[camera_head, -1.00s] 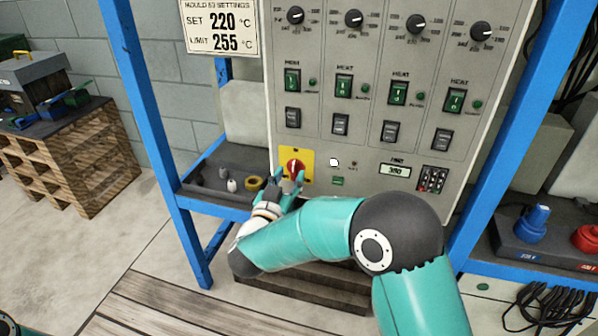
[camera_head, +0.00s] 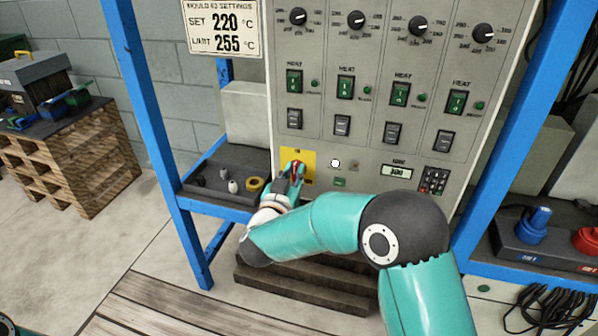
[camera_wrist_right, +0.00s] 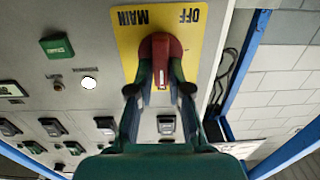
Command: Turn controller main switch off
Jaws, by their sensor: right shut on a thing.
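The controller (camera_head: 372,172) is a grey cabinet facing me in the head view. Its main switch is a red rotary knob (camera_head: 296,166) on a yellow plate (camera_head: 289,157) at the lower left of the panel. In the right wrist view the knob (camera_wrist_right: 161,48) appears upside down, with MAIN and OFF printed on the yellow plate (camera_wrist_right: 190,32). My right gripper (camera_wrist_right: 160,88) is shut on the knob, one finger on each side. In the head view the right gripper (camera_head: 294,176) partly hides the knob. My left gripper is out of view.
A grey tray (camera_head: 215,172) with small parts sits left of the switch, on the blue rack (camera_head: 150,110). Heat switches (camera_head: 294,82) and dials line the panel above. A white round indicator (camera_head: 335,163) and a green button (camera_head: 339,183) are just right of the switch.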

